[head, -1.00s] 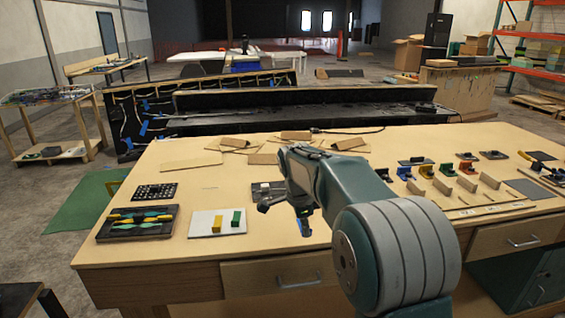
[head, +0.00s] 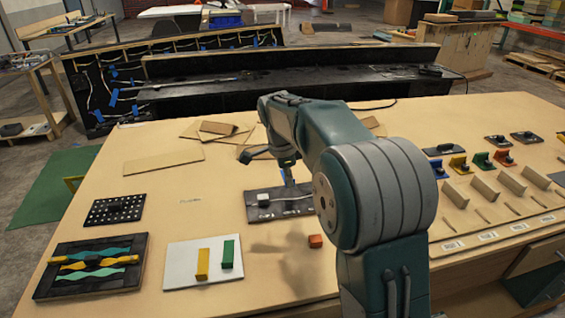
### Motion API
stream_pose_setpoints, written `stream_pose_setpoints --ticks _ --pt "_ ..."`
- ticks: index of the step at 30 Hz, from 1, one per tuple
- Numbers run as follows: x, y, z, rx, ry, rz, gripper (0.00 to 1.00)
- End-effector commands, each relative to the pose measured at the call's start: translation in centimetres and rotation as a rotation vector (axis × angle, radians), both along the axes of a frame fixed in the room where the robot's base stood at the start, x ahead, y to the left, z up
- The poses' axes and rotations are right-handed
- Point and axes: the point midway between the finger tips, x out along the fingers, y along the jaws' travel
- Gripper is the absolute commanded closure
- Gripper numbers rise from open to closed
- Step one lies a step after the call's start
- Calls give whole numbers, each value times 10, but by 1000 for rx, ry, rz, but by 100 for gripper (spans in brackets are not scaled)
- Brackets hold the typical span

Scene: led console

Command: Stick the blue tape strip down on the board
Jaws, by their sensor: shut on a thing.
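My gripper (head: 272,152) is above the dark board (head: 262,213), at the board's far edge in the picture. A small blue piece (head: 287,161), which looks like the tape strip, shows below the gripper, which is shut on it. A pale piece hangs below the blue one; whether it touches the board cannot be told. My arm hides part of the board's right side. A small white block (head: 264,197) sits on the board's left part.
A small orange block (head: 315,241) lies in front of the board. A white panel (head: 180,279) with yellow and green blocks, a dark tray (head: 42,285) with coloured strips and a dotted black board (head: 115,210) lie left. Cardboard pieces (head: 163,160) lie behind. Wooden dividers stand right.

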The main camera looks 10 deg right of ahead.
Motion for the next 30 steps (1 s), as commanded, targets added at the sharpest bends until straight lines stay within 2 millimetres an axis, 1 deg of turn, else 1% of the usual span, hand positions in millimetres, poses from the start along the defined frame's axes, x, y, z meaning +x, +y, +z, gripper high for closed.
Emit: stream_pose_setpoints --ticks 4,7,21,25,30 --pt "0 0 -1 0 0 0 100" --pt "0 -1 -6 0 2 0 100" --pt "0 0 -54 0 2 0 100" --pt "0 0 -62 0 2 0 100" --pt "0 0 -66 0 1 0 100"
